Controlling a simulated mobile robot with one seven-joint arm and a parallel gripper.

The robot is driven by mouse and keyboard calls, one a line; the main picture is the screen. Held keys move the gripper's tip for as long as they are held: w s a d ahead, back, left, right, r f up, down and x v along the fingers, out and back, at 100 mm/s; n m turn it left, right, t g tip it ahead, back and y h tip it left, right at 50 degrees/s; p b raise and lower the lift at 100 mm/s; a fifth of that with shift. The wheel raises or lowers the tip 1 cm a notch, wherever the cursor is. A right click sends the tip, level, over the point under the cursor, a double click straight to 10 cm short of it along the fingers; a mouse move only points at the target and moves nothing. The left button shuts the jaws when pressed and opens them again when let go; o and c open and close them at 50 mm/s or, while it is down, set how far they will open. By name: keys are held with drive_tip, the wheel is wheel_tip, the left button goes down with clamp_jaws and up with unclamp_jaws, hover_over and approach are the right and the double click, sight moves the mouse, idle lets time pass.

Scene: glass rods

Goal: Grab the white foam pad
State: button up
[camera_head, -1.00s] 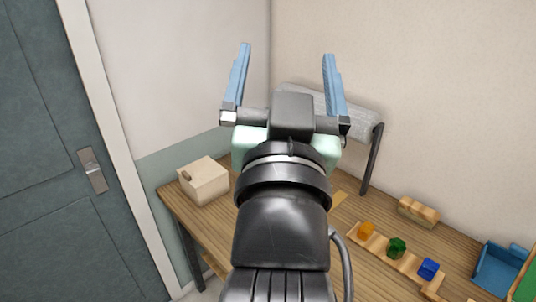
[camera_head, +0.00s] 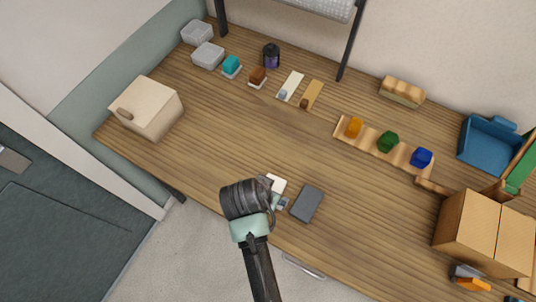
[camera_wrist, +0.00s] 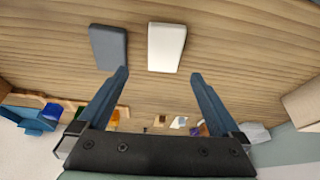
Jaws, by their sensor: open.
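The white foam pad (camera_wrist: 166,47) lies flat on the wooden table in the wrist view, in front of my gripper (camera_wrist: 160,76). My gripper's two blue fingers are apart with nothing between them. The pad lies beyond the fingertips, slightly right of the middle of the gap. In the head view the white pad (camera_head: 278,183) shows only in part beside my wrist, which hides the rest. The fingers are mostly hidden there.
A dark grey pad (camera_head: 306,204) lies just right of the white pad, with a narrow gap. A strip with coloured blocks (camera_head: 382,154) lies behind. The middle tabletop (camera_head: 220,130) is clear.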

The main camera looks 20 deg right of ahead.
drive_tip(key=x, duration=0.4)
drive_tip(key=shift+w+r, duration=0.1)
drive_tip(key=shift+w, duration=0.05)
drive_tip(key=shift+a+p+x, duration=0.2)
drive_tip(key=shift+p+x, duration=0.05)
drive_tip(key=shift+x, duration=0.7)
drive_tip(key=shift+a+p+x, duration=0.2)
drive_tip(key=shift+x, duration=1.6)
drive_tip(key=shift+w, duration=0.1)
drive_tip(key=c, duration=1.2)
drive_tip(key=shift+c, duration=0.2)
